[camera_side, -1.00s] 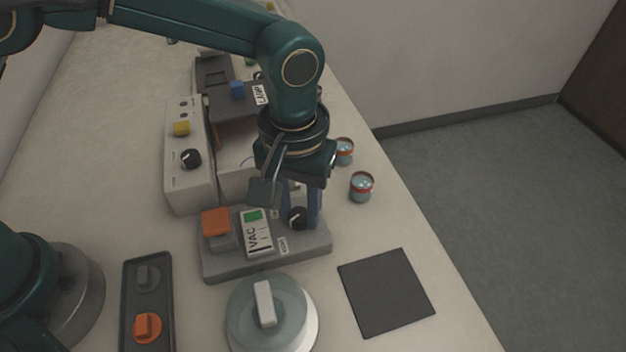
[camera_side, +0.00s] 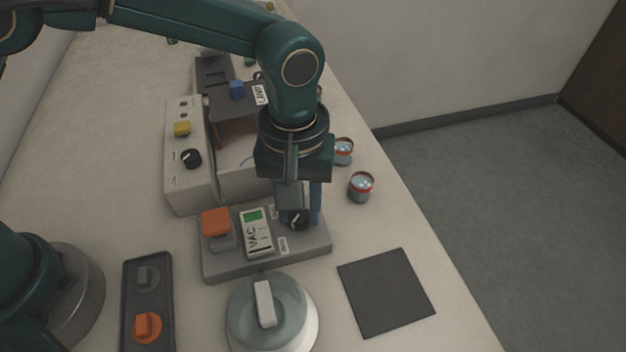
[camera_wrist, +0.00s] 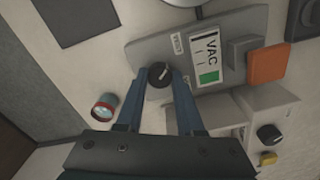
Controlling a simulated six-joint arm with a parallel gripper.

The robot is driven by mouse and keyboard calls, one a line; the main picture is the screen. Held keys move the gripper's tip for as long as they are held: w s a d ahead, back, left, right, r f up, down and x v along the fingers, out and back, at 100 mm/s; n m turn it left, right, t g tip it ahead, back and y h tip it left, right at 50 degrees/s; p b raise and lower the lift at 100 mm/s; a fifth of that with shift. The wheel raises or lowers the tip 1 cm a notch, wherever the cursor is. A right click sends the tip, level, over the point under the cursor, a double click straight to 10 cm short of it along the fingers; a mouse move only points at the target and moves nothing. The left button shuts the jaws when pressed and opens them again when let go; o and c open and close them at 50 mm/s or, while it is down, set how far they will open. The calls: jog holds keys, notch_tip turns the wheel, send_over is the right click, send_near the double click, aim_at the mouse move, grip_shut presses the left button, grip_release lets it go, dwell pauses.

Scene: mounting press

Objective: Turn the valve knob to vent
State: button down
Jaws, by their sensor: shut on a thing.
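The valve knob is a small black dial (camera_side: 298,219) with a white pointer line, on the right part of the grey VAC unit (camera_side: 220,266). In the side view its pointer leans up and to the right. The knob also shows in the wrist view (camera_wrist: 160,75), by the VENT label (camera_wrist: 178,43). My gripper (camera_side: 300,218) points straight down over the unit, with its blue fingers shut on the knob's sides. In the wrist view the fingertips (camera_wrist: 161,78) flank the knob. A second label beside the knob is partly hidden by my wrist.
An orange button (camera_side: 216,222) and a VAC display (camera_side: 256,238) with a green patch sit left of the knob. A glass-lidded chamber (camera_side: 240,318) stands in front. A dark mat (camera_side: 386,293) lies at right. Two red-rimmed jars (camera_side: 361,187) stand near the table edge.

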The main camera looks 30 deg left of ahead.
aim_at(298, 213)
jog(key=c, duration=0.5)
grip_release()
jog(key=shift+r, duration=2.6)
jog(key=shift+a, duration=0.1)
